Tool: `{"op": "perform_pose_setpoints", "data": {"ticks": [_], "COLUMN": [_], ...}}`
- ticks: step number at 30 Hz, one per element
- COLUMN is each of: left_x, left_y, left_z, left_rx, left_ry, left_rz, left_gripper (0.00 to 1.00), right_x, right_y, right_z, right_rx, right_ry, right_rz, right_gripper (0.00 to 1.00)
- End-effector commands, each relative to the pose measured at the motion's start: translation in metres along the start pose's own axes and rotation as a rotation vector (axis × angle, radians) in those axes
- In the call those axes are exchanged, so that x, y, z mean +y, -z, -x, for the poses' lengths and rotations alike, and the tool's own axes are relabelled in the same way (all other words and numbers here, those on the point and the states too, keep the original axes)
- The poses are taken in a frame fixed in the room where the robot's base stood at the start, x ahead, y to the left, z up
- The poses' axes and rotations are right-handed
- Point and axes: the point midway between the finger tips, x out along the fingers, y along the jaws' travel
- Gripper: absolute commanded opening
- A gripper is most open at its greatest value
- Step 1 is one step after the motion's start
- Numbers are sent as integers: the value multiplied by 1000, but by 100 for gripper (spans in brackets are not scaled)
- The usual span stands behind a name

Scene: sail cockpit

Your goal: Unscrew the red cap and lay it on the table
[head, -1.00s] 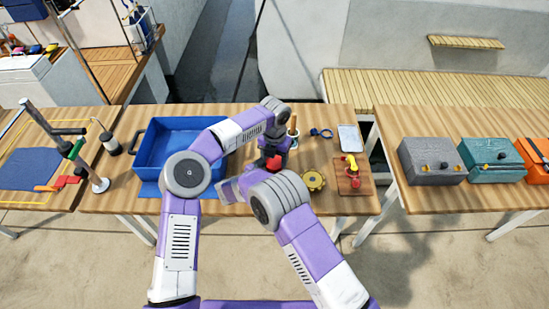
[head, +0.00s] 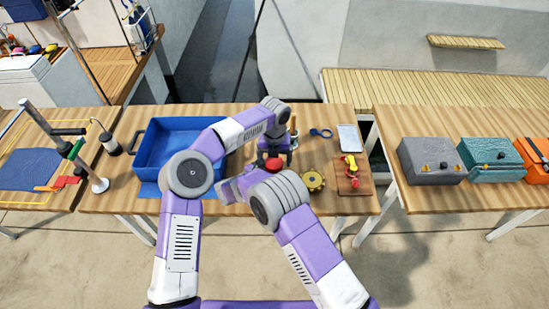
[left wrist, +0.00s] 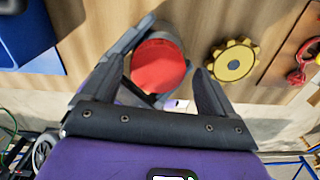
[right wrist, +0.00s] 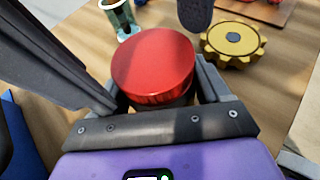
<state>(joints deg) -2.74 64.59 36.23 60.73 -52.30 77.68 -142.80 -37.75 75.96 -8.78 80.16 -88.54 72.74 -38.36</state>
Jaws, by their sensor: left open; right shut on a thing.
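The red cap (head: 274,164) sits on top of a jar near the middle of the table (head: 225,117). It is large and round in the left wrist view (left wrist: 158,66) and the right wrist view (right wrist: 153,64). My left gripper (head: 275,155) is open above the cap, with its fingers apart on either side. My right gripper (right wrist: 165,92) is shut on the jar (right wrist: 178,99) just below the cap, and its fingers also show beside the cap in the left wrist view. Most of the jar is hidden by the cap and grippers. Whether the cap is loose cannot be told.
A blue bin (head: 180,124) stands left of the jar. A yellow toothed wheel (head: 313,181) lies close on the right, with a board with red and yellow fittings (head: 351,188) beyond it. Bare table shows around the wheel.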

Motion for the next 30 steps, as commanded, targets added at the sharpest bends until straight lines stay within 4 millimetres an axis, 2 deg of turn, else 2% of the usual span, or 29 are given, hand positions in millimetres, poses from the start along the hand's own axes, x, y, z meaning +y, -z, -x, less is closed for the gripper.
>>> {"op": "perform_pose_setpoints", "data": {"ticks": [5, 12, 13, 15, 24, 27, 30], "left_x": [2, 1, 1, 1, 1, 1, 2], "left_y": [-1, 0, 0, 0, 0, 0, 0], "left_z": [11, 42, 44, 47, 75, 75, 64], "left_rx": [-2, -1, 0, 0, 1, 3, 5], "left_ry": [-3, -3, -3, -2, -2, -2, -3], "left_rz": [3, 2, 2, -9, -250, -292, -300], "left_gripper": [89, 89, 86, 86, 86, 86, 86], "right_x": [0, -1, -1, -1, -1, 0, 0], "right_y": [0, 0, 0, 0, 0, 0, 0], "right_z": [-1, -1, -1, -1, -1, -1, -1], "right_rx": [0, -1, -1, -1, -1, -1, -1], "right_ry": [2, 3, 2, 2, 2, 2, 2], "right_rz": [-1, -1, -1, -1, -1, -1, -1], "right_gripper": [0, 0, 0, 0, 0, 0, 0]}}
